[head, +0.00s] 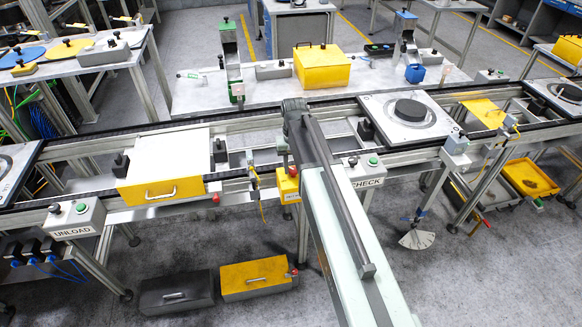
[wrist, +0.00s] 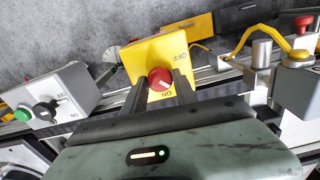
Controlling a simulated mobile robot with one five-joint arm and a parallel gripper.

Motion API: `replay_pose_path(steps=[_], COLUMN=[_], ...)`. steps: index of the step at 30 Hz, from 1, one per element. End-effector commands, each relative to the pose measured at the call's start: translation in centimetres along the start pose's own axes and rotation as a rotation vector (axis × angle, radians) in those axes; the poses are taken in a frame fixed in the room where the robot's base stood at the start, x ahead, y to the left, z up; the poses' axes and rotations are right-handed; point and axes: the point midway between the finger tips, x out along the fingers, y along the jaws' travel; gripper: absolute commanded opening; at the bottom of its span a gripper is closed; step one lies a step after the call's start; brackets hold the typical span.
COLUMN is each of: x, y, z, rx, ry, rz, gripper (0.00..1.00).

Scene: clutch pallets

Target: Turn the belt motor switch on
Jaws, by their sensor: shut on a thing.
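The belt motor switch shows in the wrist view as a yellow box (wrist: 150,56) with a red round knob (wrist: 160,80) and OFF and ON labels. OFF is at the upper right of its face, ON by the knob's lower edge. My gripper (wrist: 161,88) has its two dark fingers on either side of the knob, shut on it. A pale mark on the knob slants toward the ON side, but it is small. In the head view a small yellow box (head: 288,186) at the conveyor's front edge, left of my arm, looks like this switch. My fingers are hidden there.
A grey CHECK box (head: 364,168) stands right of my arm, an UNLOAD box (head: 75,216) at left. In the wrist view, a grey box with a green button (wrist: 55,98) is left and a yellow cable (wrist: 250,38) right. A yellow drawer case (head: 160,190) sits on the conveyor.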

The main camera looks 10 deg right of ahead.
Motion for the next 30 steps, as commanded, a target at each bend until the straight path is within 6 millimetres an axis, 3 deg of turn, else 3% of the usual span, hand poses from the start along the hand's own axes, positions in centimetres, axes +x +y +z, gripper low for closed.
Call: replay_pose_path(steps=[18,30], x=[0.05,0.05], y=[-0.03,-0.09], z=[0.30,0.30], rx=[0.540,0.715], ry=[-0.008,-0.008], rz=[0.002,0.002], gripper=[0.00,0.00])
